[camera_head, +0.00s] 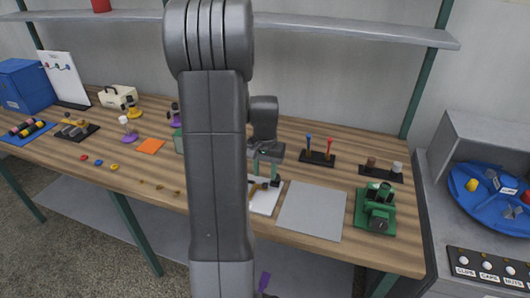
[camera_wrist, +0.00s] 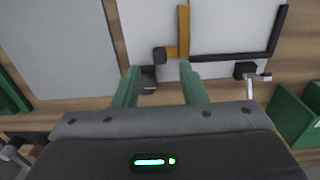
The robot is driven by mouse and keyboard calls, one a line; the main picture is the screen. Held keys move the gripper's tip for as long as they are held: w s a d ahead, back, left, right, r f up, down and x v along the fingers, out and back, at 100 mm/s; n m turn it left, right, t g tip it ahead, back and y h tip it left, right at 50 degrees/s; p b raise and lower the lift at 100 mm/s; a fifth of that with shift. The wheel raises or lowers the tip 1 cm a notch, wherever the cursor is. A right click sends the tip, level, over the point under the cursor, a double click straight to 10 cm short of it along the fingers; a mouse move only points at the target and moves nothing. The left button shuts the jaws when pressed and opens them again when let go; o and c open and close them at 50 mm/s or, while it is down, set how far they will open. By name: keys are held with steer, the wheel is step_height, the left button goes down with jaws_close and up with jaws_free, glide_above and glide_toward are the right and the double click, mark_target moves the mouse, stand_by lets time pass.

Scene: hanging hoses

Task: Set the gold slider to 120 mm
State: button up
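The gold slider (camera_wrist: 184,32) shows in the wrist view as an upright gold bar with a short side arm, lying over a white board (camera_wrist: 222,28). A black knob (camera_wrist: 160,55) sits at the end of the side arm. My gripper (camera_wrist: 160,70) is open, its two green fingers apart, with the knob just beyond the gap between the fingertips. A dark block (camera_wrist: 148,77) shows between the fingers, close to the left one. In the head view my gripper (camera_head: 266,170) is over the white board (camera_head: 266,203), partly hidden by my arm. No scale marks are readable.
A bare grey plate (camera_head: 312,210) lies right of the board, then a green fixture (camera_head: 378,208). A black stand with blue and red handles (camera_head: 318,157) is behind.

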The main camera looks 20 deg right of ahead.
mark_target(264, 183)
step_height(264, 183, up, 10)
steer(key=shift+f, duration=0.2)
step_height(264, 183, down, 14)
steer(key=shift+w+a, duration=0.1)
steer(key=shift+a, duration=0.05)
stand_by(0.8)
steer(key=shift+r, duration=0.1)
